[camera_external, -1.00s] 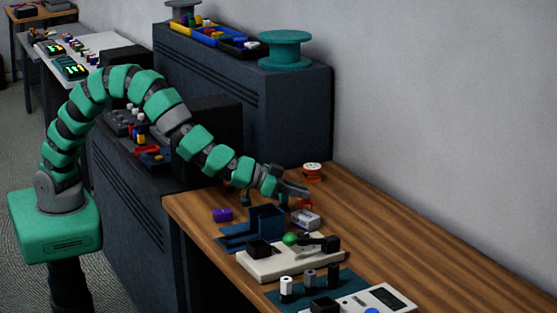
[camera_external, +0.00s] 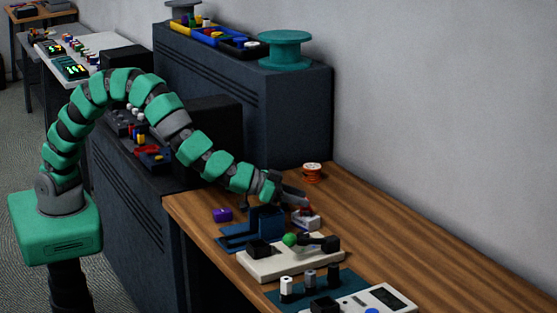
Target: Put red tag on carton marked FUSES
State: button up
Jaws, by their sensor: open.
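My gripper (camera_external: 295,200) is open at the far left part of the wooden bench, low over a small whitish carton (camera_external: 308,223). A small red piece (camera_external: 303,210), perhaps the red tag, shows right at the fingertips, on or just above the carton. I cannot tell whether it touches the fingers or rests on the carton. Any lettering on the carton is too small to read, so I cannot confirm FUSES. The wrist and fingers hide part of the area behind.
A white fixture (camera_external: 270,265) with a green knob is nearer. The bench's right side is clear.

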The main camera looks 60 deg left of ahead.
jog(key=p+v, duration=0.1)
jog(key=v, duration=1)
jog(key=shift+s+a, duration=0.15)
jog(key=shift+s, duration=0.1)
jog(key=shift+r, duration=0.15)
jog(key=w+a+r+h, duration=0.1)
jog(key=w+a+r, duration=0.3)
jog(key=r, duration=0.5)
jog(key=w+a+r+n+t+h, duration=0.1)
jog(key=w+a+r, duration=0.2)
jog(key=a+r, duration=0.55)
jog(key=w+a+r, duration=0.3)
jog(key=a+r, duration=0.1)
jog(key=r, duration=0.7)
jog(key=s+a+r+n+y, duration=0.1)
jog(key=s+a+r+y, duration=0.1)
jog(key=a+r, duration=0.4)
jog(key=s+a+r+n+t+y, duration=0.1)
jog(key=s+a+r, duration=0.4)
jog(key=a, duration=0.9)
jog(key=s+a+r+n+t+y, duration=0.1)
jog(key=s+a+r+y, duration=0.3)
jog(key=a+r, duration=0.4)
jog(key=a, duration=0.2)
jog(key=shift+s+a, duration=0.2)
jog(key=shift+a, duration=0.05)
jog(key=shift+r, duration=0.15)
